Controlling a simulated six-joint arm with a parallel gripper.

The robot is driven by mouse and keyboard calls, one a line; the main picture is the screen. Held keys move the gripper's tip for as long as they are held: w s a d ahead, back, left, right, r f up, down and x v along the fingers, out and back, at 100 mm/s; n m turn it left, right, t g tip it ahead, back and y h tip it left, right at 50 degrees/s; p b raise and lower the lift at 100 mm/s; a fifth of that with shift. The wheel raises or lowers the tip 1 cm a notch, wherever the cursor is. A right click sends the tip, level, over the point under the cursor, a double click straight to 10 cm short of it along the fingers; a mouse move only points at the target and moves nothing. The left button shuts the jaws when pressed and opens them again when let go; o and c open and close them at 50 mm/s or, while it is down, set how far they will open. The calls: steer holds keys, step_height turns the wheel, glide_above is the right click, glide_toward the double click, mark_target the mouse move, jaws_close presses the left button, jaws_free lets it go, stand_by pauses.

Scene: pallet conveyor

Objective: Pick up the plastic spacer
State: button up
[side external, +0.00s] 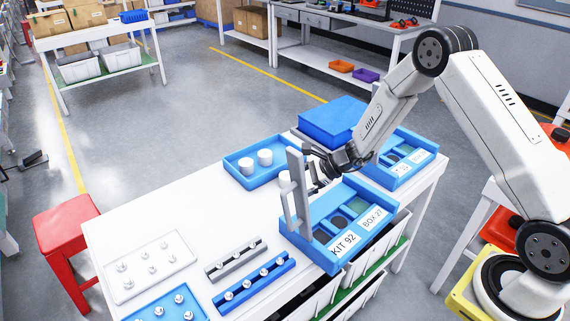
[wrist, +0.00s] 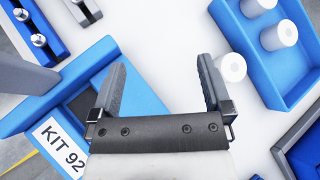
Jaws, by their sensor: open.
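Several white cylindrical spacers are in view. Two stand in a blue tray (side external: 275,173), a left one (side external: 247,167) and a right one (side external: 265,157). Another spacer (side external: 285,179) stands outside the tray on the white table. In the wrist view this spacer (wrist: 231,67) is close beside my right finger, outside the jaws; I cannot tell whether they touch. The tray (wrist: 284,97) with its two spacers (wrist: 278,36) is farther right. My gripper (wrist: 163,72) is open and empty, with bare table between its fingers. In the side view my gripper (side external: 318,165) is low behind the kit box.
The blue KIT 92 box (side external: 318,239) with grey uprights (side external: 298,190) stands close to my gripper. A second blue box (side external: 402,165) and a blue lidded bin (side external: 332,120) are behind. Fixtures with pegs (side external: 150,266) lie front left. The table's middle left is clear.

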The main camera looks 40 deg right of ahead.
mark_target(286, 175)
steer(key=w+d+f+m+t, duration=0.1)
steer(key=w+d+f+m, duration=0.1)
steer(key=w+d+f+m+t+h, duration=0.1)
steer(key=w+d+f+m+t, duration=0.1)
steer(key=d+m, duration=0.1)
steer(key=w+d+f+m+t+h, duration=0.1)
steer(key=w+d+f+m+t, duration=0.1)
steer(key=m, duration=0.1)
steer(key=shift+w+d, duration=0.15)
steer(key=shift+d, duration=0.2)
steer(key=shift+w+d+f+m+t+h, duration=0.15)
steer(key=shift+d+m+t+h, duration=0.15)
steer(key=shift+d+m+h, duration=0.15)
steer(key=shift+x, duration=1.35)
steer(key=shift+a, duration=0.15)
steer(key=shift+x, duration=2.5)
steer(key=c, duration=1.2)
steer(key=shift+o, duration=0.2)
steer(key=shift+w, duration=0.1)
